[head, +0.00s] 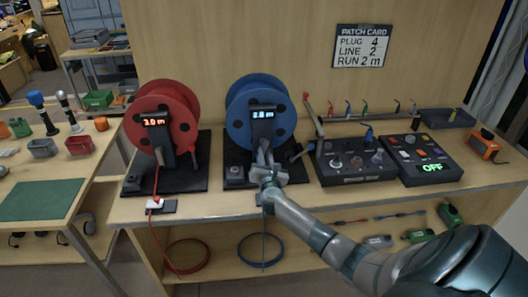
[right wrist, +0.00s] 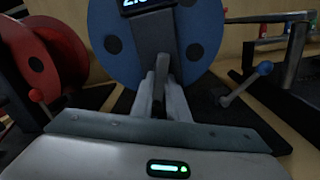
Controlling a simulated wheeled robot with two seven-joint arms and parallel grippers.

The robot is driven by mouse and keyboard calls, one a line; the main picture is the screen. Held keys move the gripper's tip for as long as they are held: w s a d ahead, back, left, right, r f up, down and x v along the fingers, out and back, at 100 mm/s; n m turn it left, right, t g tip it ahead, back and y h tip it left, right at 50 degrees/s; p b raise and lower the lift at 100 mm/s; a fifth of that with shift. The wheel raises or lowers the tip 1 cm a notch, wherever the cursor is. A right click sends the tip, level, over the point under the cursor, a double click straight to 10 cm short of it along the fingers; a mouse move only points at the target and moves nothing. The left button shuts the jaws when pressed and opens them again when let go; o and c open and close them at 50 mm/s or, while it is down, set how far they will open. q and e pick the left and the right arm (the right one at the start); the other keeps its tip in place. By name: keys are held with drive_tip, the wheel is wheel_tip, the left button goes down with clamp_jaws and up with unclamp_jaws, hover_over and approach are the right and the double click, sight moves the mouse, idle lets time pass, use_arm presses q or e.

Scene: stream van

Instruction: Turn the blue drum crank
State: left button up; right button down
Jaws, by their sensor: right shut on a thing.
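The blue drum (head: 243,118) stands upright on a dark base on the bench, and fills the top of the right wrist view (right wrist: 205,35). The display digits are hard to read. My left gripper is out of view.
A red drum (head: 183,103) showing 3.0 m stands to the left. Two control consoles stand to the right, the farther one (head: 430,178) reading OFF. A patch card (head: 360,46) on the wall reads plug 4, line 2, run 2 m. A blue cable coil (head: 262,262) lies below.

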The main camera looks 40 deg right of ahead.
drive_tip(key=shift+s+d+f+n+p, duration=0.1)
drive_tip(key=shift+n+p, duration=0.85)
drive_tip(key=shift+n, duration=1.25)
drive_tip(key=c, duration=1.7)
unclamp_jaws()
drive_tip(key=shift+s, duration=0.1)
drive_tip(key=b+v, duration=0.2)
drive_tip(key=v, duration=1.5)
drive_tip(key=shift+s, duration=0.15)
